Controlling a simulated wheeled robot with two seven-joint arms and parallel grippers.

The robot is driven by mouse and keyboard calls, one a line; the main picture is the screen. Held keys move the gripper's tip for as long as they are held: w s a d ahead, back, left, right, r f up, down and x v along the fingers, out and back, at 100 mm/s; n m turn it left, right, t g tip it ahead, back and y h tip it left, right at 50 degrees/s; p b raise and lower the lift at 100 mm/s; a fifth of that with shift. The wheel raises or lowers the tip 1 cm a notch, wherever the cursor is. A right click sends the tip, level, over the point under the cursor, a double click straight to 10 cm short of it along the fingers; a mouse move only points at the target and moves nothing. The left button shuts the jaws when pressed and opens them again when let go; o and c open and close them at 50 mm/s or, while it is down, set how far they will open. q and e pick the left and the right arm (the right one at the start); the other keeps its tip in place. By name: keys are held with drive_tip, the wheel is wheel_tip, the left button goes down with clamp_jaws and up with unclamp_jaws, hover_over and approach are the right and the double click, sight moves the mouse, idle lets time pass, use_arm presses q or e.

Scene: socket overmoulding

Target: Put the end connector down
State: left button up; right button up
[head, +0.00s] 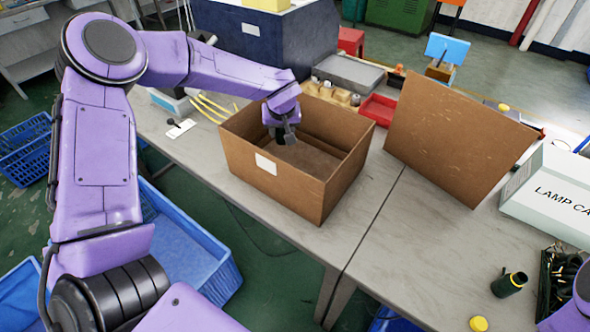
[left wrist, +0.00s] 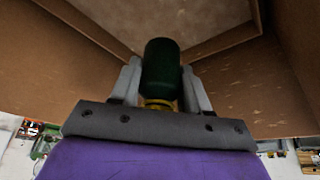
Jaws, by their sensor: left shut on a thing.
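My left gripper (head: 284,133) reaches into the open cardboard box (head: 262,185) from above. In the left wrist view the left gripper (left wrist: 161,88) is shut on the end connector (left wrist: 161,65), a dark green cylinder with a yellow ring at its near end. In the head view the connector (head: 281,139) shows only as a small dark shape below the fingers. The box's walls and floor surround it in the wrist view. I cannot tell whether the connector touches the floor. My right gripper is not in view.
A brown board-like cardboard piece (head: 452,135) stands right of the box. A similar dark green cylinder (head: 509,284) and a yellow cap (head: 478,323) are on the grey table (head: 400,250). A lamp carton (head: 552,192) stands at right, a red tray (head: 378,110) behind.

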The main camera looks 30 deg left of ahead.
sight(282, 141)
use_arm(q)
wheel_tip(282, 141, down, 9)
drive_tip(key=shift+r, duration=0.1)
drive_tip(key=shift+s, duration=0.1)
drive_tip(key=o, duration=1.1)
drive_tip(key=shift+c, duration=0.2)
drive_tip(key=v, duration=0.7)
drive_tip(key=shift+r, duration=0.3)
